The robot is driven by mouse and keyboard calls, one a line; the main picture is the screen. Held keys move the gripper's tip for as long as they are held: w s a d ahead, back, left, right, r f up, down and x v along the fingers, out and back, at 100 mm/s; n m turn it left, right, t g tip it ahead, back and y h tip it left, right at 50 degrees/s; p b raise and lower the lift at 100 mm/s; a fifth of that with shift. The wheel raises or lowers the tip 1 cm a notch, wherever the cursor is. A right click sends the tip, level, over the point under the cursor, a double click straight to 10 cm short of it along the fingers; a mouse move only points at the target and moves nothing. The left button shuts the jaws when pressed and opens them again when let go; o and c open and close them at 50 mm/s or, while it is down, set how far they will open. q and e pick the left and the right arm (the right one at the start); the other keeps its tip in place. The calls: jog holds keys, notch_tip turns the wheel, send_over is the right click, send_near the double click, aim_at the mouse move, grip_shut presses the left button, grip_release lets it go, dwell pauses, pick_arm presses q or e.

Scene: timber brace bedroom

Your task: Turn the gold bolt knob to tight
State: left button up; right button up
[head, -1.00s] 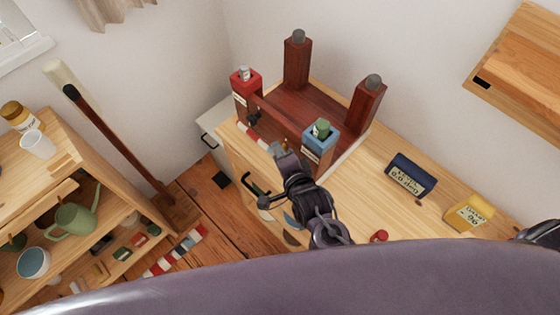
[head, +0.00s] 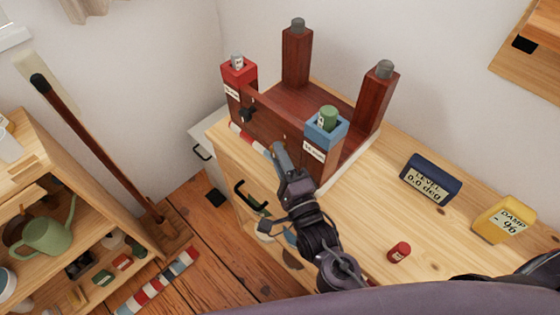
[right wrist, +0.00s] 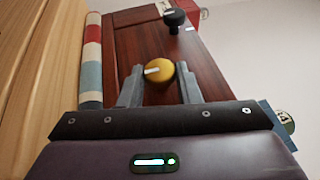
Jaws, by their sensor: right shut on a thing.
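The gold bolt knob (right wrist: 160,73) sits on the dark red wooden panel (right wrist: 205,67) in the right wrist view, with a pale mark on its face. My right gripper (right wrist: 158,86) has one finger on each side of the knob and is shut on it. In the head view the right gripper (head: 279,150) reaches the front of the wooden frame (head: 270,122), mostly hiding the knob. A black knob (right wrist: 175,20) is farther along the same panel; it also shows in the head view (head: 247,114). My left gripper is not in view.
The frame stands on a wooden top with red (head: 239,73) and blue (head: 326,133) capped posts. A striped roll (right wrist: 91,58) lies along its front. A level display (head: 430,180), a yellow display (head: 503,220) and a red cylinder (head: 399,252) stand to the right.

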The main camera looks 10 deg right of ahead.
jog(key=shift+s+a+f, duration=0.1)
jog(key=shift+a, duration=0.05)
jog(key=o, duration=0.9)
jog(key=shift+o, duration=0.2)
jog(key=b+v, duration=0.1)
jog(key=v, duration=0.5)
jog(key=shift+s+f, duration=0.2)
jog(key=shift+s, duration=0.65)
